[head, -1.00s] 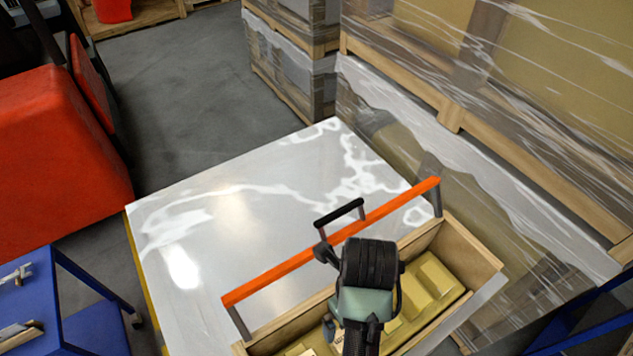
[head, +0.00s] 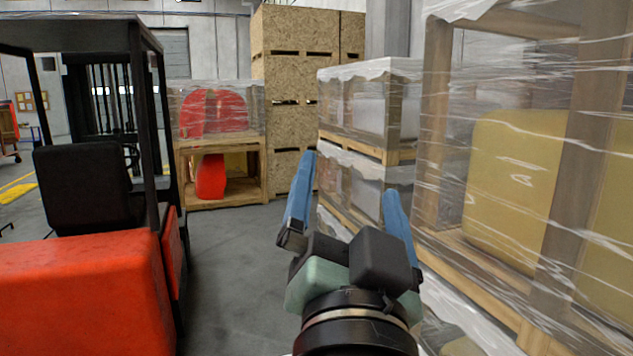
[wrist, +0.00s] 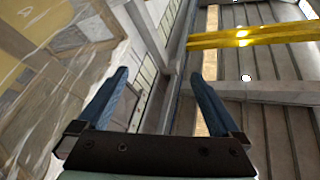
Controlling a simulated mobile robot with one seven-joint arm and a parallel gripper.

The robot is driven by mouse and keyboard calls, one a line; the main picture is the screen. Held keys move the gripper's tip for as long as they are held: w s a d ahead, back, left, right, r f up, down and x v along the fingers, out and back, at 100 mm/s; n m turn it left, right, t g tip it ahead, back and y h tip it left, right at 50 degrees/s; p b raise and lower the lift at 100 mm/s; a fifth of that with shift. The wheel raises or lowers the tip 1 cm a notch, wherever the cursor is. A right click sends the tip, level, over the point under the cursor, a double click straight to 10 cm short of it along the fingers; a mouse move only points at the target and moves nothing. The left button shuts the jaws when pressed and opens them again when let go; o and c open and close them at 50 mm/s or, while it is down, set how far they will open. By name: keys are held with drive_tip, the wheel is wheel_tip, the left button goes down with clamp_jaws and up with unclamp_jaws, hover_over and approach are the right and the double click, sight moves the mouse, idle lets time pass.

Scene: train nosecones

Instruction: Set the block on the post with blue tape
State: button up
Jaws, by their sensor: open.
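My gripper (head: 349,177) is raised in the head view, its two blue fingers apart with nothing between them. It also shows open and empty in the wrist view (wrist: 158,74). I do not see the block or a post with blue tape in either current view.
A red forklift (head: 85,285) stands close on the left. Film-wrapped crates (head: 540,180) stand close on the right, with more wrapped crates (head: 370,105) behind. A wrapped pallet with red parts (head: 212,115) and tall chipboard boxes (head: 295,100) stand at the back. Grey floor (head: 235,245) is clear between.

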drive_tip(key=s+a+r+n+t+y, duration=0.1)
drive_tip(key=s+a+r+n+t, duration=0.2)
drive_tip(key=s+r, duration=0.6)
wheel_tip(320, 180, up, 2)
drive_tip(key=n+t, duration=0.2)
drive_tip(key=n, duration=0.1)
drive_tip(key=shift+s+r+y, duration=0.15)
drive_tip(key=shift+y, duration=0.15)
